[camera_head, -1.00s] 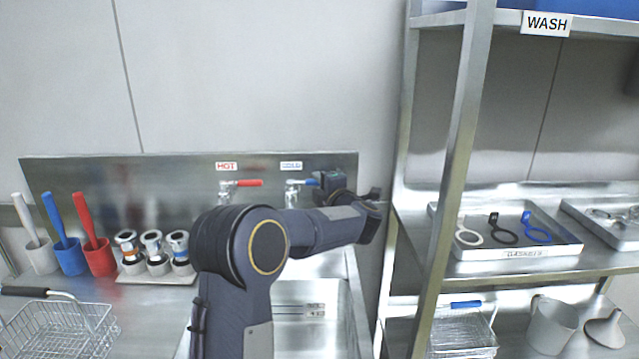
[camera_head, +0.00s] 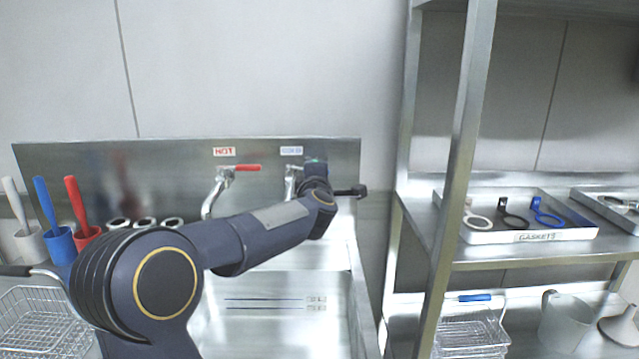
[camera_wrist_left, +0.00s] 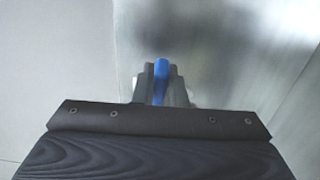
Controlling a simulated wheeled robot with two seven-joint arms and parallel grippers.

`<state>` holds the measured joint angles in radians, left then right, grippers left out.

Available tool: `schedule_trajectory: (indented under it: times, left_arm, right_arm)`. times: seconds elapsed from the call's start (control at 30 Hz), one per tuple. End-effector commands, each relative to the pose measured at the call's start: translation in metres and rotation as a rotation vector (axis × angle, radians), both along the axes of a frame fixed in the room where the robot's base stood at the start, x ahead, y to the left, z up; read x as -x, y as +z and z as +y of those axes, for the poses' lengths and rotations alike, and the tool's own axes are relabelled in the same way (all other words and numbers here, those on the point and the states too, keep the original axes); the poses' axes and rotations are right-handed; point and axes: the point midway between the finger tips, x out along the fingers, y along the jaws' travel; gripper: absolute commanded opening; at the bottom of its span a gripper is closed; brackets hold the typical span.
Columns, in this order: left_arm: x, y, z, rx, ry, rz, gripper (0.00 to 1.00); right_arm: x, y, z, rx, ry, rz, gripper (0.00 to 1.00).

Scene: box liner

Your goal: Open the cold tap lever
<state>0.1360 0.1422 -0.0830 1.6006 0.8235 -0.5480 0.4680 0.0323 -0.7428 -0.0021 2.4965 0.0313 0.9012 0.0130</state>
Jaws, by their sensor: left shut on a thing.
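The cold tap (camera_head: 291,178) is on the steel backsplash under a small label with blue lettering (camera_head: 291,151). Its blue lever (camera_wrist_left: 161,68) shows between the fingers in the left wrist view. My left gripper (camera_wrist_left: 160,88) is shut on this lever. In the head view my left wrist hides most of the lever and the fingers. The hot tap (camera_head: 221,182) has a red lever (camera_head: 247,167) pointing right, under the HOT label (camera_head: 224,151). My right gripper is not in view.
The sink basin (camera_head: 270,333) lies below the taps. A steel rack post (camera_head: 458,170) stands right of the sink, with a gaskets tray (camera_head: 490,237) on its shelf. White, blue (camera_head: 60,243) and red cups with handles and a wire basket (camera_head: 40,315) are at the left.

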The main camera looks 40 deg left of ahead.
Motion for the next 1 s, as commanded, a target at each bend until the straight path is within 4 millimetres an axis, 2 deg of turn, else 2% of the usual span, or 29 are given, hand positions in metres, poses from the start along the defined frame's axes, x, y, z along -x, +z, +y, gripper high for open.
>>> schedule_trajectory:
  times: [0.03, 0.2, 0.73, 0.77, 0.9, 1.0]
  left_arm:
    - [0.003, -0.006, 0.0, 0.001, -0.021, 0.001, 0.0]
    - [0.006, -0.004, -0.001, 0.002, -0.081, 0.002, 0.0]
    - [0.007, -0.002, -0.002, 0.002, -0.11, 0.004, 0.0]
    - [0.007, -0.002, -0.002, 0.002, -0.11, 0.004, 0.14]
    - [0.007, -0.001, -0.002, 0.002, -0.11, 0.002, 0.33]
    - [0.007, -0.001, -0.002, 0.001, -0.109, 0.002, 0.34]
  right_arm:
    - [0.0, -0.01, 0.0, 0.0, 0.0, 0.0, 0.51]
    - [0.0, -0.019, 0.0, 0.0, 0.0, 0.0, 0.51]
    - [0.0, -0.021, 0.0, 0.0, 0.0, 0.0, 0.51]
    - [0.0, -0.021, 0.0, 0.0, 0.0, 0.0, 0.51]
    - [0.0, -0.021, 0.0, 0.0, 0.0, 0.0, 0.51]
    - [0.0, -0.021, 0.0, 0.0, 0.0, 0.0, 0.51]
